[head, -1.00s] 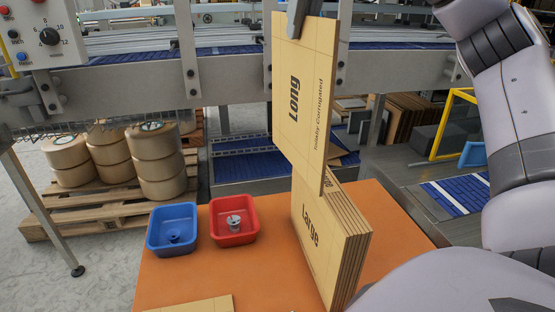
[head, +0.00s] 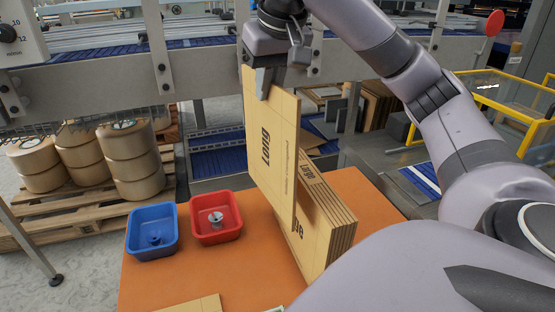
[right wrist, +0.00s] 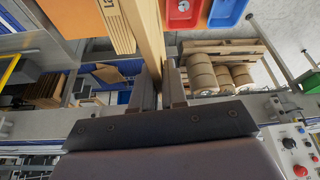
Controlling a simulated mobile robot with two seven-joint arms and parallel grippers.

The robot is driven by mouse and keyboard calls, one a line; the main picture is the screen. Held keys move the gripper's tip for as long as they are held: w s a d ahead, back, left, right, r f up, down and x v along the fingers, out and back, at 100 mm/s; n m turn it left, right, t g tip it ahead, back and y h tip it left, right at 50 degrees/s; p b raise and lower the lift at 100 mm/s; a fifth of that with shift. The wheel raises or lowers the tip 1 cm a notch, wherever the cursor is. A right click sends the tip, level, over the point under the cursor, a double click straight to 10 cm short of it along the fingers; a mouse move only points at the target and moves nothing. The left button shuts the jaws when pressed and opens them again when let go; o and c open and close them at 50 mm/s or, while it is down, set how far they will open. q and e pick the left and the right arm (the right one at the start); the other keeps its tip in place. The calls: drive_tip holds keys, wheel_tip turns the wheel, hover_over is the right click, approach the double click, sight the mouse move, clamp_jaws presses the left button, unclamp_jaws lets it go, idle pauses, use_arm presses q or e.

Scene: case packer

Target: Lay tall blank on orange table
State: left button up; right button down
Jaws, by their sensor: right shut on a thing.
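The tall blank (head: 271,150) is a flat tan cardboard sheet marked "Long". It hangs upright from my right gripper (head: 265,84), which is shut on its top edge. In the right wrist view the blank (right wrist: 150,38) shows nearly edge-on between the fingers (right wrist: 160,92). The orange table (head: 255,265) is below. A stack of "Large" blanks (head: 325,222) stands on edge on it, partly hidden behind the held blank. I cannot tell whether the held blank touches the stack. My left gripper is not in view.
A blue bin (head: 152,232) and a red bin (head: 216,217) with small metal parts sit on the table's left. Another flat blank (head: 195,304) lies at the front edge. The conveyor frame (head: 130,75) runs behind. Bare table shows between bins and stack.

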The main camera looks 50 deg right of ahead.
hover_over(270, 166)
drive_tip(key=shift+f, duration=3.25)
drive_tip(key=f+b, duration=0.1)
drive_tip(key=f, duration=0.2)
drive_tip(key=f+b, duration=0.1)
drive_tip(key=f, duration=0.3)
drive_tip(key=f+b, duration=0.1)
drive_tip(key=f, duration=0.2)
drive_tip(key=shift+w+d+f, duration=0.3)
drive_tip(key=shift+d, duration=0.05)
drive_tip(key=shift+f+b, duration=0.45)
drive_tip(key=shift+f, duration=1.9)
drive_tip(key=c, duration=1.2)
unclamp_jaws()
drive_tip(key=shift+o, duration=0.2)
